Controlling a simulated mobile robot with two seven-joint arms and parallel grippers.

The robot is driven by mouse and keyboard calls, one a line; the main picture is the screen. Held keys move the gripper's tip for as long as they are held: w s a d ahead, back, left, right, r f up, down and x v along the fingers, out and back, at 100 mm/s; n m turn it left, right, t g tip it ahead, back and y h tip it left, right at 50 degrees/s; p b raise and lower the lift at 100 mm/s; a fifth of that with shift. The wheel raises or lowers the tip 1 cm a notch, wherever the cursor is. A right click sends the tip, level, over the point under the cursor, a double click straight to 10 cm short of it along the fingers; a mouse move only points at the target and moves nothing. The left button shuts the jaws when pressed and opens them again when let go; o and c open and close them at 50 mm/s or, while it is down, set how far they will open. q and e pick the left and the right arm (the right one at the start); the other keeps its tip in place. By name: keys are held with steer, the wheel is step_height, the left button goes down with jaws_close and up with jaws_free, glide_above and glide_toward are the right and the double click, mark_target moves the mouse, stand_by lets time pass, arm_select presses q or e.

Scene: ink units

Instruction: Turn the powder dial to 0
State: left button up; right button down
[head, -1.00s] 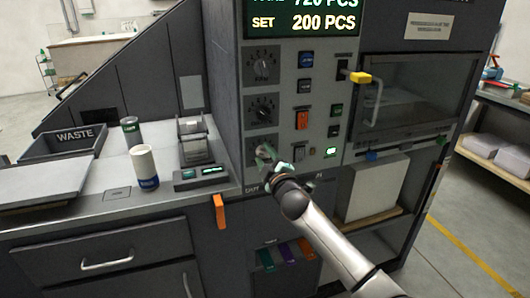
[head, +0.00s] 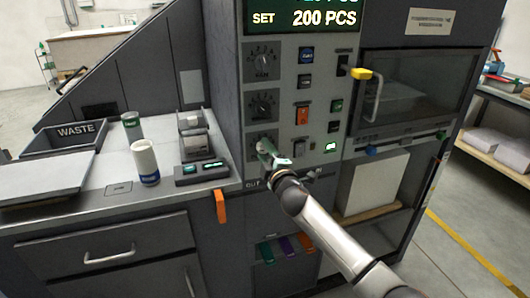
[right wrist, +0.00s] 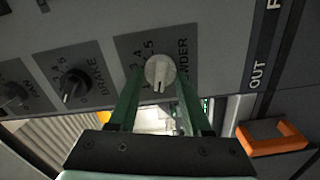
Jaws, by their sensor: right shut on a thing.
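The powder dial is the lowest of three dials on the grey machine panel; its plate (head: 252,143) is partly covered by my gripper in the head view. In the right wrist view its round pale knob (right wrist: 160,70) sits between my fingertips, with part of the word POWDER and some digits beside it. A dark mark shows at the knob's lower edge; I cannot tell which number it points to. My right gripper (head: 267,150), with green fingers, is shut on this knob; it also shows in the right wrist view (right wrist: 159,82). My left gripper is not in view.
The fan dial (head: 263,61) and brake dial (head: 263,104) are above. Buttons and an orange switch (head: 302,114) stand right of the dials. An orange tab (head: 221,206) sticks out below the counter. A white cup (head: 146,163) stands on the counter at left.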

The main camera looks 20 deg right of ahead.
steer(key=shift+c, duration=1.8)
jaws_free()
steer(key=shift+s, duration=0.1)
steer(key=s, duration=1.2)
steer(key=shift+s+d, duration=0.2)
steer(key=shift+d, duration=0.05)
steer(key=s+a+f+m+g+y+p, duration=0.1)
steer(key=s+a+f+m+g, duration=0.2)
steer(key=s+f, duration=0.75)
steer(key=s+a+f+m+g+y+p, duration=0.1)
steer(key=s+f+m+g+p, duration=0.15)
steer(key=s+f+m, duration=0.75)
steer(key=s+f+g, duration=0.3)
steer(key=s+f, duration=0.5)
steer(key=s, duration=0.2)
steer(key=shift+f+m, duration=0.2)
steer(key=shift+m, duration=0.1)
